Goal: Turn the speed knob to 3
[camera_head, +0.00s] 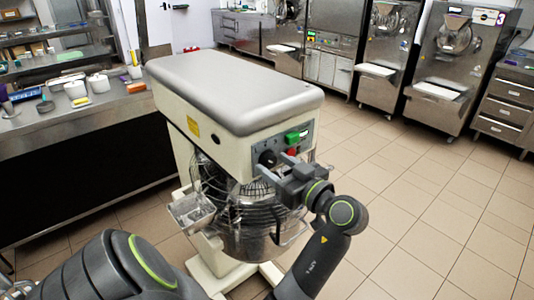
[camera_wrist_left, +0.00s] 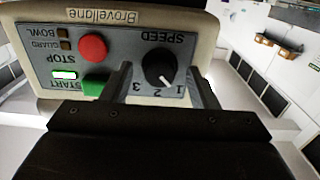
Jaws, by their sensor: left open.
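The black speed knob (camera_wrist_left: 158,68) is on the grey control panel of the mixer, with SPEED and the numbers 1, 2 and 3 around it, upside down in the left wrist view. Its white pointer mark lies toward the 1 side, near 1 and 2. The knob also shows in the head view (camera_head: 268,158). My left gripper (camera_head: 271,171) is open in front of the panel. In the left wrist view its two fingers stand on either side of the knob, with gaps visible. My right gripper is not in view.
Beside the knob are a red stop button (camera_wrist_left: 93,47) and a green start button (camera_wrist_left: 96,84). The mixer's wire guard (camera_head: 215,185) is below. Tiled floor at right is clear.

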